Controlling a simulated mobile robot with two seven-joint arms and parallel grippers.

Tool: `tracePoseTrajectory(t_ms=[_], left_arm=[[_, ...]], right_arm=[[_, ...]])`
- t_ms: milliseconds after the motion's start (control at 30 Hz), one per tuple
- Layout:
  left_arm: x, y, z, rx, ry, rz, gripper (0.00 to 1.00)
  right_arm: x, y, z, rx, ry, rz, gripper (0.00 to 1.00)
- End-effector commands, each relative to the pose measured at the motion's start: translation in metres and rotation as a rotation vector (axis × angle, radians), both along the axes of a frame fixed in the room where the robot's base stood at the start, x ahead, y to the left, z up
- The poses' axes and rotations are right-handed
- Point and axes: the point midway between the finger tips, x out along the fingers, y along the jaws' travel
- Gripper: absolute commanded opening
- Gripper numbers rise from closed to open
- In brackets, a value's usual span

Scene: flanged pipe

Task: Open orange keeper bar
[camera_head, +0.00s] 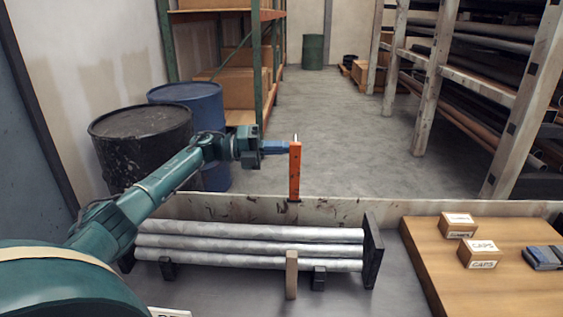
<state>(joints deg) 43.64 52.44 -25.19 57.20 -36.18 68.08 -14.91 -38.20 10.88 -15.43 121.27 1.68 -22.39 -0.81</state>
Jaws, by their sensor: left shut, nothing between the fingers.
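The orange keeper bar (295,175) stands upright at the low back wall of the bench, behind the pipes. My left arm reaches in from the left, and its blue left gripper (285,148) is at the upper left side of the bar. The gripper is shut with nothing held. I cannot tell whether its tip touches the bar or sits just beside it. Several grey pipes (250,250) lie side by side across the bench in a rack with a dark end plate (373,252) at the right. My right gripper is not in view.
A wooden board (460,285) on the right carries two small CAPS boxes (480,254) and a dark blue item (543,258). A short tan post (291,275) stands at the front of the pipes. Drums (135,140) and shelves stand behind the bench.

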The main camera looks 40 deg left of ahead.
Motion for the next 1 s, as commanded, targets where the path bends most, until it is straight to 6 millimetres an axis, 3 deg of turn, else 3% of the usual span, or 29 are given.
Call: tracePoseTrajectory(t_ms=[300, 1000], left_arm=[[0.015, 0.009, 0.002, -0.066, 0.107, 0.000, 0.00], [0.017, 0.010, 0.002, -0.078, 0.128, 0.000, 0.00]], right_arm=[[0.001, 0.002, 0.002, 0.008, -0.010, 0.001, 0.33], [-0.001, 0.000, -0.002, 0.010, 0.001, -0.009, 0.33]])
